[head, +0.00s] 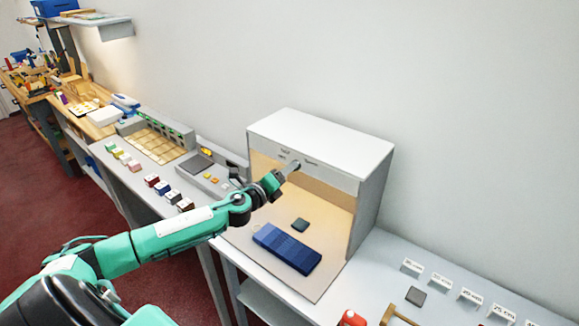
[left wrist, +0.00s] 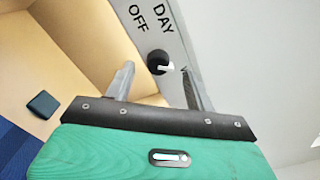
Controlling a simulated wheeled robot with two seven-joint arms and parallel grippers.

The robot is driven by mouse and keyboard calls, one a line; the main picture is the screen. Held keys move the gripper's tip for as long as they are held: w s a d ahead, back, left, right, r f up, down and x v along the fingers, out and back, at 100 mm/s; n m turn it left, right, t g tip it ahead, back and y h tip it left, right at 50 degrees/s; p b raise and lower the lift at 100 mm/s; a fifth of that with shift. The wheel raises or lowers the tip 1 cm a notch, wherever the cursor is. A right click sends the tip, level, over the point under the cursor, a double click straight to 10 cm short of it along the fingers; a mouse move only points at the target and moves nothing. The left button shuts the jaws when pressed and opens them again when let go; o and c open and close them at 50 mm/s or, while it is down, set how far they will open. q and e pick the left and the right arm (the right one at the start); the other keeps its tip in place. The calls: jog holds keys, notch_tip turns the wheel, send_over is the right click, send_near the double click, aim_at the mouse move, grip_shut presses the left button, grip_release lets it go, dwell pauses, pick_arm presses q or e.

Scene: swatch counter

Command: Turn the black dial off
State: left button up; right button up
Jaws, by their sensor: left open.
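The black dial (left wrist: 156,60) sits on the grey front strip of the light box (head: 318,133), with a white pointer aimed to the right in the left wrist view. The labels OFF (left wrist: 138,18) and DAY (left wrist: 163,18) are printed on the strip above it in that view. My left gripper (head: 291,167) is at this strip in the head view and hides the dial there. In the left wrist view its fingers (left wrist: 157,78) are open, one on either side of the dial, and I see no contact. My right gripper is not in view.
Inside the box lie a blue graded swatch strip (head: 287,249) and a small dark square (head: 300,225). Several small coloured blocks (head: 152,181) line the counter to the left. Labelled cards and a grey square (head: 416,296) lie to the right.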

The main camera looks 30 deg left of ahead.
pick_arm(q)
jog(key=shift+w+p, duration=0.3)
jog(key=shift+w, duration=0.8)
jog(key=c, duration=1)
jog(key=shift+o, duration=0.2)
jog(key=shift+d, duration=0.1)
